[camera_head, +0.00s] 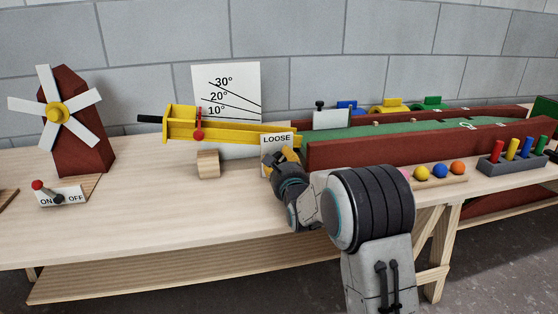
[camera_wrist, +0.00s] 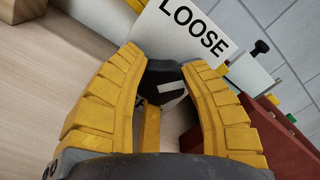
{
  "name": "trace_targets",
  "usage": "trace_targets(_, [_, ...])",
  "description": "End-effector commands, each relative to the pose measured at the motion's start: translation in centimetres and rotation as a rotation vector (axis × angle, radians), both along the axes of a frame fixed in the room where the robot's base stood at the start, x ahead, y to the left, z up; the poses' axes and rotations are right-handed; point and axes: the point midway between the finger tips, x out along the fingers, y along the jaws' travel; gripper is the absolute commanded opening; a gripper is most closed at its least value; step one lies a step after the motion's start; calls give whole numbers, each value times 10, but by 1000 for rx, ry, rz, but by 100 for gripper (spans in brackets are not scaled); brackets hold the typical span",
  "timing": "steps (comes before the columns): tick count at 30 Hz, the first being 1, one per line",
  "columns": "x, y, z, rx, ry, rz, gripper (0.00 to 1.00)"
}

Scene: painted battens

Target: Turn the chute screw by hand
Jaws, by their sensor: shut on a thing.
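The chute screw shows as a black knob with a white mark (camera_wrist: 168,88) in the wrist view. My gripper (camera_wrist: 165,70) has its two yellow fingers shut on the knob from either side. A white LOOSE sign (camera_head: 277,141) stands right behind the knob; it also fills the top of the wrist view (camera_wrist: 185,30). The yellow chute (camera_head: 230,131) runs from the left toward the sign, with a red marker (camera_head: 198,135) on it. In the head view my gripper (camera_head: 284,160) is at the sign's foot, and the knob is hidden there.
A wooden block (camera_head: 208,164) stands under the chute. An angle board (camera_head: 227,92) is behind it. The red-walled green lane (camera_head: 400,127) lies right of my gripper. A windmill (camera_head: 70,120) and ON/OFF switch (camera_head: 60,196) are at the left.

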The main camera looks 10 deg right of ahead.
Motion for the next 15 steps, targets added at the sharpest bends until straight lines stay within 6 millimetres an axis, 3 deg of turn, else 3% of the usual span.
trace_targets(15, [0,-1,-1,339,0,-2,7])
